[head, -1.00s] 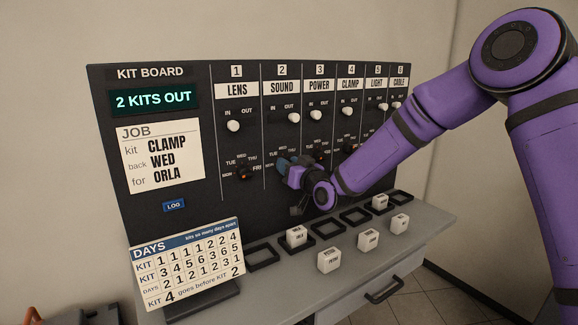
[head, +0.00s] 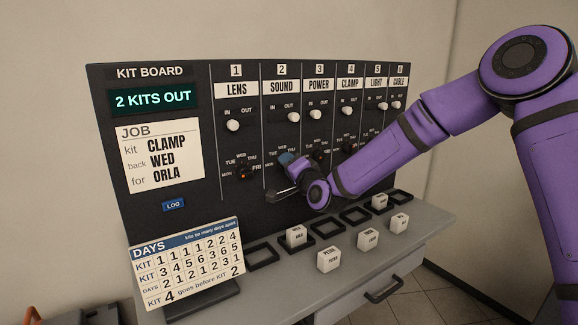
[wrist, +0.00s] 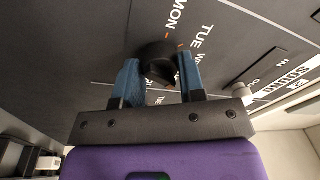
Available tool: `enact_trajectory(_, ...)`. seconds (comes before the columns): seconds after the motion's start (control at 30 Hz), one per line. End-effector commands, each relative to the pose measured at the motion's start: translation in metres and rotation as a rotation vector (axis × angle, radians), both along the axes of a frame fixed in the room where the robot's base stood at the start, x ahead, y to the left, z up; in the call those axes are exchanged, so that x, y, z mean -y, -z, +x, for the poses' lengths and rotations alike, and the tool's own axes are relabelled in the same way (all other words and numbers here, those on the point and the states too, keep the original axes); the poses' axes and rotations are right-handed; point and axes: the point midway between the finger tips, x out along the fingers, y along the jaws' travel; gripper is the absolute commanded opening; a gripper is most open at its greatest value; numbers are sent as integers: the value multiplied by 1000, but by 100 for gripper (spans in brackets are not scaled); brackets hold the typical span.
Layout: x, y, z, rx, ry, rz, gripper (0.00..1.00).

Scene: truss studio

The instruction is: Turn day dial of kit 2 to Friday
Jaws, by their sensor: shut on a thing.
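The kit 2 day dial, a dark round knob (wrist: 158,60), shows in the wrist view below the SOUND column, with MON, TUE and part of WED readable around it. My gripper (wrist: 160,76) is shut on it, one blue finger on each side. Short orange marks show beside the dial, but I cannot tell which day it points to. In the head view my gripper (head: 286,160) is at the kit 2 column and hides most of that dial. The kit 2 switch (head: 293,117) is at OUT.
The kit 1 dial (head: 243,172) is left of my gripper; the kit 3 dial (head: 319,155) is close on the right. A shelf (head: 222,283) below holds several white blocks and black frames. The DAYS card (head: 188,262) leans at the left; the JOB card (head: 160,157) reads CLAMP, WED, ORLA.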

Motion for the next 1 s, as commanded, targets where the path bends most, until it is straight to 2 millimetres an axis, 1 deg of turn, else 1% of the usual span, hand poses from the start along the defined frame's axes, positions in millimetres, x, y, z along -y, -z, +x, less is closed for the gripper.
enact_trajectory(0.7,0,3,-1,-385,0,562,13)
enact_trajectory(1.0,-1,3,-1,-518,0,759,13)
